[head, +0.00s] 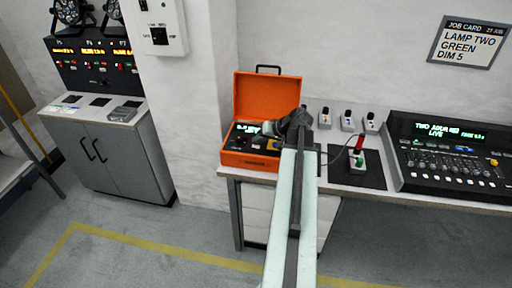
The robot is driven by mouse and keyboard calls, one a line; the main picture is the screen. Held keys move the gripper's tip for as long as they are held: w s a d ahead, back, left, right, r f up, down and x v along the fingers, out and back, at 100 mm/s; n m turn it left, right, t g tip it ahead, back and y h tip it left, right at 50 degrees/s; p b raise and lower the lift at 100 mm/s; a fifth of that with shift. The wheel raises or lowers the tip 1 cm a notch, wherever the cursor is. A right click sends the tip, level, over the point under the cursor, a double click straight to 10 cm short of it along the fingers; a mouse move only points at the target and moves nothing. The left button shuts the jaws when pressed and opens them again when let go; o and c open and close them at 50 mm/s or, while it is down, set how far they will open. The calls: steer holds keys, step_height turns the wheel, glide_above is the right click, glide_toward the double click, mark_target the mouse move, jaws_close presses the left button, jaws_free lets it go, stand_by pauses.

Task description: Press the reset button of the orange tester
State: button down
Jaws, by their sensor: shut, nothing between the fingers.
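The orange tester (268,97) is an open case with its lid up and a dark handle on top. It stands at the left end of the bench. A lit display shows at the left of its panel, partly hidden. My arm and gripper cover the right part of the panel, and I cannot make out the reset button.
A dark mat (372,178) holds a small box with a green button and a red-tipped plug. Several small switch boxes (347,121) stand behind it. A lighting console (450,160) fills the bench's right. A grey cabinet (125,155) stands left, past a white pillar.

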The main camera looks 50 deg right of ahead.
mark_target(258, 147)
steer(key=shift+f, duration=0.1)
steer(key=shift+f+b, duration=0.3)
steer(key=shift+b, duration=0.1)
steer(key=shift+f+b, duration=0.4)
stand_by(0.5)
steer(key=shift+r, duration=0.15)
steer(key=shift+r+p, duration=0.7)
steer(key=shift+p, duration=0.15)
step_height(258, 147, up, 5)
steer(key=p, duration=0.5)
stand_by(0.5)
